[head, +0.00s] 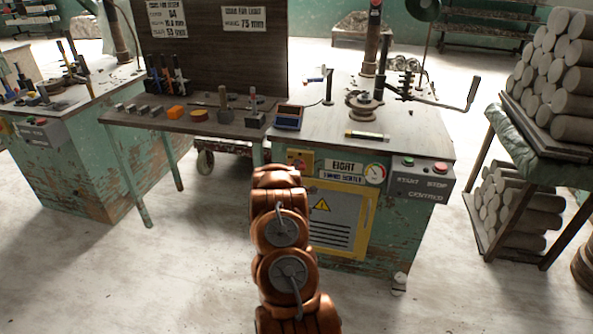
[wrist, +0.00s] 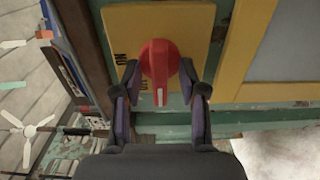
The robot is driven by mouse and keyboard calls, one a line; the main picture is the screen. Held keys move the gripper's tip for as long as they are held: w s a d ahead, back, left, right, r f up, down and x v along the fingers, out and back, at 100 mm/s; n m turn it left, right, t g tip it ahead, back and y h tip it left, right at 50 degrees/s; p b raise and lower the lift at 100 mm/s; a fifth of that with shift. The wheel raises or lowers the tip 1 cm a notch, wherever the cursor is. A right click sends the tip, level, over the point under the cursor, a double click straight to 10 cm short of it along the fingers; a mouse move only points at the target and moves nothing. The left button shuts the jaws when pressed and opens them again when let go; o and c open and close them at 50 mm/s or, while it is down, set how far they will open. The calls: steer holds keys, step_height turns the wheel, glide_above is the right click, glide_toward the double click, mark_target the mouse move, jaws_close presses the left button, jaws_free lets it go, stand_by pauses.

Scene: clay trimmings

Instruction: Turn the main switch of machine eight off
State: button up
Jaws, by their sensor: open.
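Machine eight (head: 400,225) stands ahead in the head view, with a sign reading EIGHT (head: 343,166). Its yellow switch plate (head: 300,158) is left of the sign, partly behind my arm. In the wrist view, the main switch is a red rotary knob (wrist: 158,58) on the yellow plate (wrist: 196,22). Its grip has a pale line and points down in the picture. Dark letters beside it are partly covered. My gripper (wrist: 162,84) is open, with one finger on each side of the knob. I cannot tell whether either finger touches it. The head view does not show my gripper clearly.
A box with green START and red STOP buttons (head: 422,180) is at the machine's right corner. A tool shelf (head: 190,120) juts out on the left. Clay logs (head: 550,75) are stacked on the right. A yellow-framed door (head: 335,220) is below the plate.

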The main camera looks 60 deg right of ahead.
steer(key=shift+a, duration=0.1)
steer(key=v, duration=1.2)
stand_by(0.4)
stand_by(0.4)
